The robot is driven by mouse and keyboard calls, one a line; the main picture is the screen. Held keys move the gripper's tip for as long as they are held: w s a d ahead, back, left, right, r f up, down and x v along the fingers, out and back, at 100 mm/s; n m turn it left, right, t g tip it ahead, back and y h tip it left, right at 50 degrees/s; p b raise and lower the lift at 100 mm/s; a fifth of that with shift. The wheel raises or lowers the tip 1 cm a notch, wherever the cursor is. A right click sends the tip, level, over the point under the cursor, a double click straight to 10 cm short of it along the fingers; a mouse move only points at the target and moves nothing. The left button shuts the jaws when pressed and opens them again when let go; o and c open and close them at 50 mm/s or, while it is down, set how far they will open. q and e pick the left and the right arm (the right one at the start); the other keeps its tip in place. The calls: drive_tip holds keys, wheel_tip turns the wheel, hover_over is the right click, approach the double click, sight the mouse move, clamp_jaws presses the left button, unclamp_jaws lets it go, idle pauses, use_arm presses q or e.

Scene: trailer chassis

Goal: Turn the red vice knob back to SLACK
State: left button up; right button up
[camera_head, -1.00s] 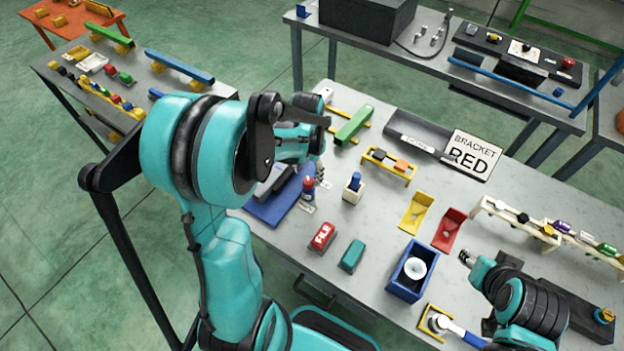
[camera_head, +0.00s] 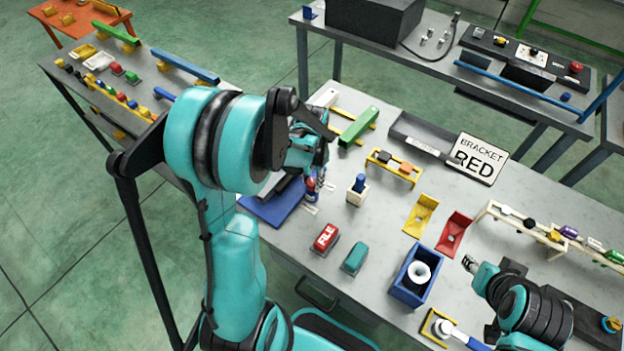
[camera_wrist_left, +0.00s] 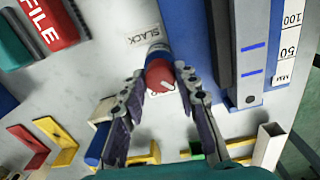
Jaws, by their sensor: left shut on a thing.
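The red vice knob (camera_wrist_left: 160,76) has a white pointer mark on its face and sits on a blue collar at the vice's end. The SLACK label (camera_wrist_left: 143,36) lies on the bench beside it; another label is partly hidden. My left gripper (camera_wrist_left: 160,70) has its two fingers on opposite sides of the knob, shut on it. In the head view the knob (camera_head: 310,184) shows at the fingers, beside the blue vice base (camera_head: 268,212). My right gripper (camera_head: 468,263) is over the bench at the right, away from the vice; its jaw gap is too small to judge.
A blue-topped peg in a white block (camera_head: 357,190) stands close right of the vice. A red FILE block (camera_head: 325,238) and a teal block (camera_head: 355,257) lie nearer the front edge. A green bar (camera_head: 358,126) lies behind.

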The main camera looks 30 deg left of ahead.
use_arm(q)
drive_tip(key=shift+n, duration=0.3)
drive_tip(key=n+b, duration=0.1)
drive_tip(key=n, duration=0.1)
drive_tip(key=shift+n, duration=0.3)
drive_tip(key=n, duration=0.3)
drive_tip(key=shift+n+b, duration=0.3)
drive_tip(key=shift+b, duration=0.1)
drive_tip(key=n, duration=0.3)
drive_tip(key=shift+n+b, duration=0.3)
drive_tip(key=n, duration=0.3)
drive_tip(key=shift+n+b, duration=0.3)
drive_tip(key=n, duration=0.3)
drive_tip(key=shift+n, duration=0.3)
drive_tip(key=n, duration=0.3)
drive_tip(key=shift+n+b, duration=0.3)
drive_tip(key=shift+b, duration=0.05)
drive_tip(key=n, duration=0.6)
drive_tip(key=shift+n, duration=0.3)
